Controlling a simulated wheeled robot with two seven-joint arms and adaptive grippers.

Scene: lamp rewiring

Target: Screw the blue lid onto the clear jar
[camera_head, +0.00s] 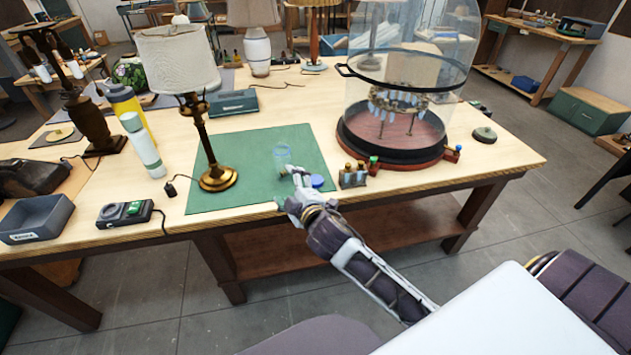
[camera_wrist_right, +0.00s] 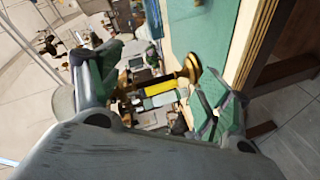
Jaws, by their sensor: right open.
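The blue lid (camera_head: 317,181) lies to the right of the jar and nearer the table's front edge. My right gripper (camera_head: 296,175) is beside the lid, on its left, and in front of the jar. In the right wrist view its two fingers (camera_wrist_right: 160,95) stand wide apart with nothing clear between them. I cannot make out the jar or lid there. My left gripper is out of view.
A brass lamp (camera_head: 217,177) stands on the mat's left side. A small rack of bottles (camera_head: 353,176) stands to the lid's right, before a large glass dome on a dark round base (camera_head: 392,150). A grey bin (camera_head: 36,218) and a meter (camera_head: 125,212) lie at the left.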

